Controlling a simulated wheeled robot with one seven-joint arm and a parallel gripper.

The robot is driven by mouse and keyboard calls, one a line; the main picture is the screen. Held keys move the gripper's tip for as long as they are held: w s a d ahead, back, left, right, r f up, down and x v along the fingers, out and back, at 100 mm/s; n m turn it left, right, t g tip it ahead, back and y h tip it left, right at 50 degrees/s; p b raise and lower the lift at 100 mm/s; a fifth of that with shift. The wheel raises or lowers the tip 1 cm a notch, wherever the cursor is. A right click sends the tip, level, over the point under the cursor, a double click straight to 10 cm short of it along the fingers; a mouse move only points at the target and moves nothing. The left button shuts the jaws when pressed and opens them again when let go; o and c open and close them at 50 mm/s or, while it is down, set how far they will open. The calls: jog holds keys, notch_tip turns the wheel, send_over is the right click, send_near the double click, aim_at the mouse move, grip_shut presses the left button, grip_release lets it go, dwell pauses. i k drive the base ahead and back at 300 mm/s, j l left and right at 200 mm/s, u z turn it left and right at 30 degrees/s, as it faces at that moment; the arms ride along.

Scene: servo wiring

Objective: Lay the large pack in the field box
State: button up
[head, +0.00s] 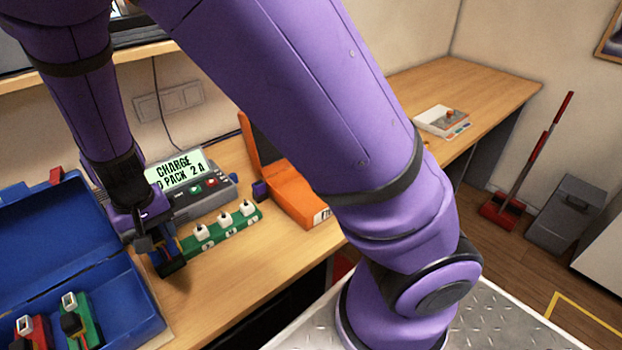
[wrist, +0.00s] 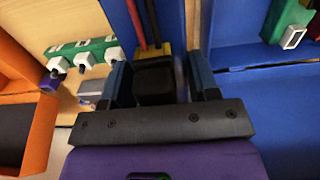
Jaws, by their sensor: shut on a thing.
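In the head view the dark pack (head: 172,266) hangs just right of the field box, partly hidden by my gripper. The blue field box (head: 150,312) stands open at the left with its lid (head: 50,225) raised. A red pack (head: 32,332) and a green pack (head: 85,325) are inside it.
A grey charger (head: 205,195) with a lit screen stands behind my gripper. A green strip (head: 222,230) with several white plugs lies beside it. An open orange case (head: 290,195) is to the right. The bench front (head: 225,290) is clear.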

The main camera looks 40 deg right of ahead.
aim_at(306, 200)
jog(key=l, duration=1.95)
